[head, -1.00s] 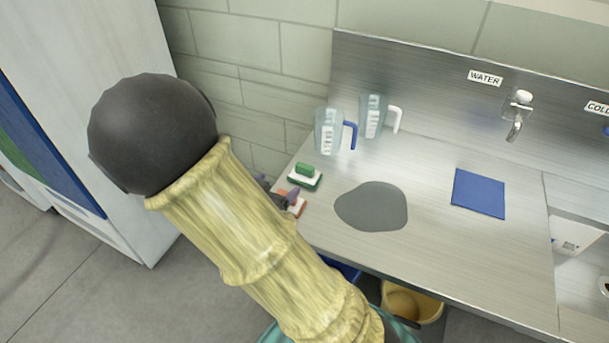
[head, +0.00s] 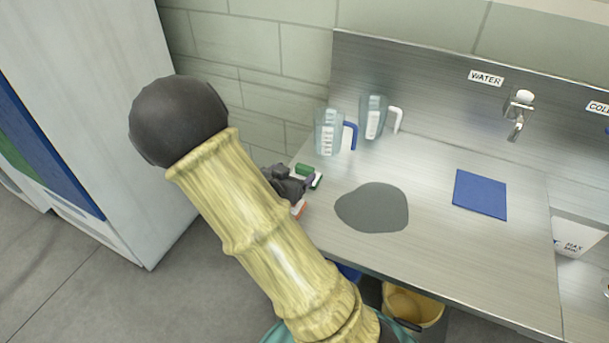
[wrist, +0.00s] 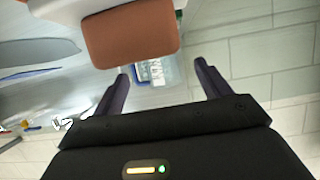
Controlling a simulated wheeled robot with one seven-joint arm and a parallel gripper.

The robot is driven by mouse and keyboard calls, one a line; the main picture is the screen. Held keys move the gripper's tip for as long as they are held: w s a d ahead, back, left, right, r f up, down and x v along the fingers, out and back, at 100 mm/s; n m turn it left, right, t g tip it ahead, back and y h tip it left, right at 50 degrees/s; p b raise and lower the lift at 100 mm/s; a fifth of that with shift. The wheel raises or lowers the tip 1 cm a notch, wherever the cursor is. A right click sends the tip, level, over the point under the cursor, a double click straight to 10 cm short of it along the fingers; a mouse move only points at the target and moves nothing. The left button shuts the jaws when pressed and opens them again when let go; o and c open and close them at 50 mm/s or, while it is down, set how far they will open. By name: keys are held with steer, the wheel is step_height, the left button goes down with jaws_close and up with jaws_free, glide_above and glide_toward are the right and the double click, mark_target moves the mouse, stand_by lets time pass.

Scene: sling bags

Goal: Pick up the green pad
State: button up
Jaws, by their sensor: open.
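The green pad (head: 303,168) lies at the left end of the steel counter, on a white base, partly hidden behind my gripper. My gripper (head: 307,182) is at the counter's left edge, over or just in front of the green pad; I cannot tell whether it touches it. In the wrist view my gripper (wrist: 161,72) has its two dark fingers spread with nothing held between them.
Two clear jugs, one with a blue handle (head: 328,132) and one with a white handle (head: 372,118), stand behind the pads. A grey patch (head: 373,208) and a blue cloth (head: 480,194) lie to the right. A yellow bucket (head: 412,303) is below the counter.

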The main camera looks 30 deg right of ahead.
mark_target(305, 167)
steer(key=x, duration=0.4)
steer(key=shift+s+d+f, duration=0.1)
steer(key=shift+s+d, duration=0.05)
steer(key=shift+s, duration=0.1)
steer(key=shift+w+d+f, duration=0.15)
steer(key=shift+w+d, duration=0.05)
steer(key=shift+w, duration=0.1)
steer(key=shift+s, duration=0.1)
steer(key=shift+c, duration=0.5)
steer(key=c, duration=1)
